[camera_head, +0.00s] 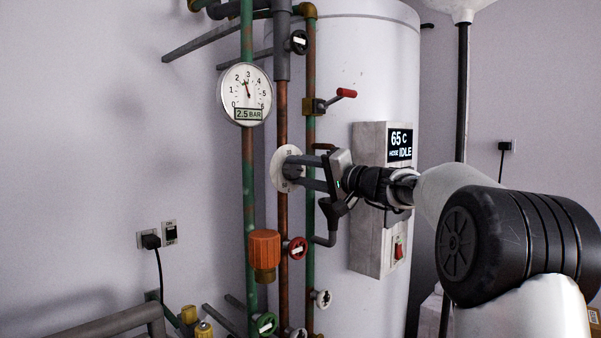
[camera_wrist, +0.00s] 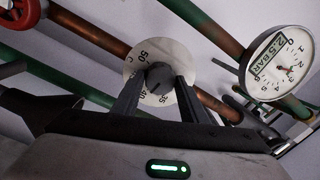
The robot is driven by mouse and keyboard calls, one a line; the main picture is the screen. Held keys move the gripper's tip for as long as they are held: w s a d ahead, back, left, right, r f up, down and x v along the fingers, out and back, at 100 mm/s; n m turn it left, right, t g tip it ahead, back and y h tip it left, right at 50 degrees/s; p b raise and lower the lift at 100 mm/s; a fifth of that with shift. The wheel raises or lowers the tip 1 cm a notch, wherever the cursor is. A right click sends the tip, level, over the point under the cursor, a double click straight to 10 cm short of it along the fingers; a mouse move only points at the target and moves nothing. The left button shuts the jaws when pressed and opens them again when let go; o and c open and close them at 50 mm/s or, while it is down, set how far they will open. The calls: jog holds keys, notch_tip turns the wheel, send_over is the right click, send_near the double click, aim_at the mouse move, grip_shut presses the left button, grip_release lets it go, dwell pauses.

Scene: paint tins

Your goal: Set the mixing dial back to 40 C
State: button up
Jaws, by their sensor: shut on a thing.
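The mixing dial is a round white plate (camera_head: 276,168) on the pipes in the head view, partly behind my gripper (camera_head: 294,171). In the wrist view its white plate (camera_wrist: 141,53) carries printed numbers; 50 shows at the upper left and 35 at the right. A dark knob (camera_wrist: 158,72) sits at its centre. My gripper's two fingers (camera_wrist: 160,84) are shut on the knob, one on each side. The fingers hide part of the scale, and I cannot tell which number the knob points to.
A pressure gauge (camera_head: 246,95) reading 2.5 BAR hangs at the upper left. A control box (camera_head: 373,230) at the right shows 65 C and IDLE. An orange cap (camera_head: 264,250), a red handwheel (camera_head: 297,248) and a red-handled lever (camera_head: 345,93) stand out from the pipes nearby.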

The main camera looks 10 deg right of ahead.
jog(key=o, duration=1)
jog(key=shift+o, duration=0.2)
jog(key=v, duration=1.7)
jog(key=shift+s+d, duration=0.15)
jog(key=shift+d, duration=0.05)
